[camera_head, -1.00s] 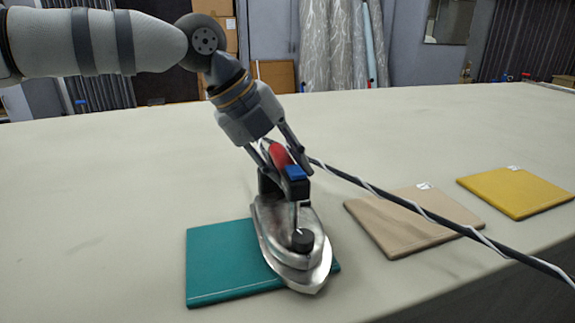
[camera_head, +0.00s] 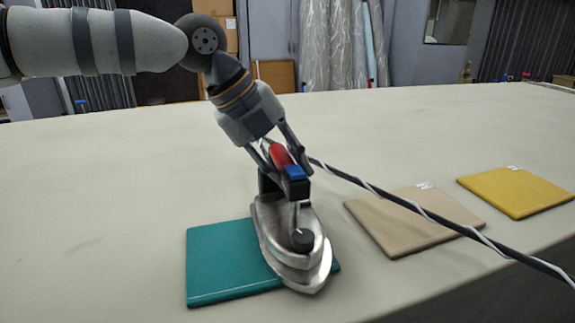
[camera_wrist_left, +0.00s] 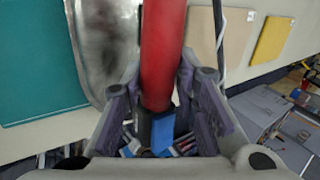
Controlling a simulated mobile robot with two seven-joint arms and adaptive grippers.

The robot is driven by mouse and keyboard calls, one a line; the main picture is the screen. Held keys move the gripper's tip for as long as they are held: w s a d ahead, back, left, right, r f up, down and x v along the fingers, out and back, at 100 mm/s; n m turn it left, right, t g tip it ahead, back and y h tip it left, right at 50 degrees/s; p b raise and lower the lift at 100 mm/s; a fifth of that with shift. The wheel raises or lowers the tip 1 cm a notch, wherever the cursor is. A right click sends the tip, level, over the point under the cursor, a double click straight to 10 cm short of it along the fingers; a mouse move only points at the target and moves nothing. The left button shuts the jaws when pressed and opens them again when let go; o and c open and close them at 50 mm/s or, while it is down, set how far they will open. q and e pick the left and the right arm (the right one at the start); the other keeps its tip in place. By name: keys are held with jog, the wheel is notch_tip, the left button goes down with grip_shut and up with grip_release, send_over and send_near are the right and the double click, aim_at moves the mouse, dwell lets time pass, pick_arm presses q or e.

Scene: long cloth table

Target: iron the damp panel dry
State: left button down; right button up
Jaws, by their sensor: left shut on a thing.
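The iron (camera_head: 288,240) has a silver metal body, a dark dial and a red handle. My left gripper (camera_head: 289,165) is shut on the red handle, which also shows between the fingers in the left wrist view (camera_wrist_left: 162,60). The iron hides part of the teal panel. My right gripper is not in view.
A black-and-white cord (camera_head: 410,205) runs from the iron to the right, across the beige panel. The long cloth table (camera_head: 110,200) is clear at the left and back. Its near edge lies close to the panels on the right.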

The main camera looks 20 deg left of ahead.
pick_arm(q)
jog(key=shift+f, duration=0.3)
jog(key=shift+r, duration=3.95)
